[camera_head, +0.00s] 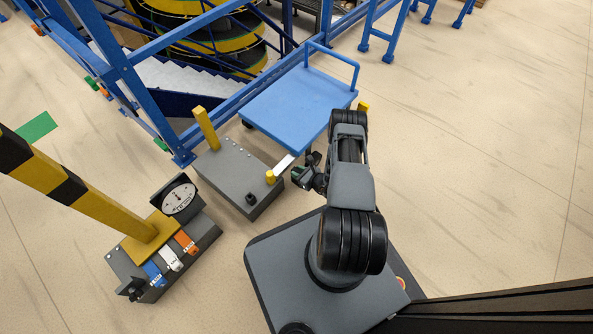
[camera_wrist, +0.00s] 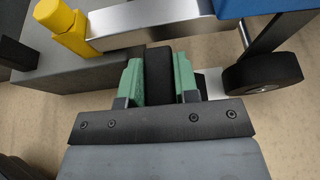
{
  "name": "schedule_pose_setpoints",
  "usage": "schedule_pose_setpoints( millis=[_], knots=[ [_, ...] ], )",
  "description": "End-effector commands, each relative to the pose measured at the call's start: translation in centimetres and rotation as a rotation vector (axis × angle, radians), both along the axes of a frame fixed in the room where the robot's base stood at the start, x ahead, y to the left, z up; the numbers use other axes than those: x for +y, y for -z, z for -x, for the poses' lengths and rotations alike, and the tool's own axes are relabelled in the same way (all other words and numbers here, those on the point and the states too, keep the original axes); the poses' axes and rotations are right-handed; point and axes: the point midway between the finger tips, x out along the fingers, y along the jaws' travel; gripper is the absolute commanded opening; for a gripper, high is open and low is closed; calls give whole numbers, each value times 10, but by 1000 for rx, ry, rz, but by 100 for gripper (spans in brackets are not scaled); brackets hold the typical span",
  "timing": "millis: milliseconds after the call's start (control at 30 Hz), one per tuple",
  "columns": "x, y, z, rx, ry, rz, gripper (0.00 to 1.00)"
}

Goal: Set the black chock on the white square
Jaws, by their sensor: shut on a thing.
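My gripper shows in the wrist view (camera_wrist: 160,78) with its green-padded fingers closed on both sides of the black chock (camera_wrist: 158,72). The chock's far end reaches toward the silver bar, and its lower part is hidden behind the gripper body. A white patch, likely the white square (camera_wrist: 212,84), shows on the floor just right of the right finger, partly hidden by the finger and gripper. In the head view my gripper (camera_head: 304,174) is small and dark beside the grey box; the chock cannot be made out clearly there.
A blue cart (camera_head: 300,108) has a black wheel (camera_wrist: 262,72) right of my gripper. A grey box (camera_head: 232,178) with yellow posts and a silver bar (camera_wrist: 150,20) lies just ahead. A gauge station (camera_head: 180,197) stands left. Floor at right is clear.

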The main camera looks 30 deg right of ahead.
Motion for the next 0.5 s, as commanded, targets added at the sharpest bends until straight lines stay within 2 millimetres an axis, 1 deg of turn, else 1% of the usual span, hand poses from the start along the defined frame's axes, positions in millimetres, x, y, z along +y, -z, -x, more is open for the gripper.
schedule_pose_setpoints(
  millis=[100,267,500],
  knots=[
    [5,0,-1,-1,-12,0,0],
    [6,1,-1,-1,-13,0,0],
    [4,18,-1,-1,-10,0,0]
  ],
)
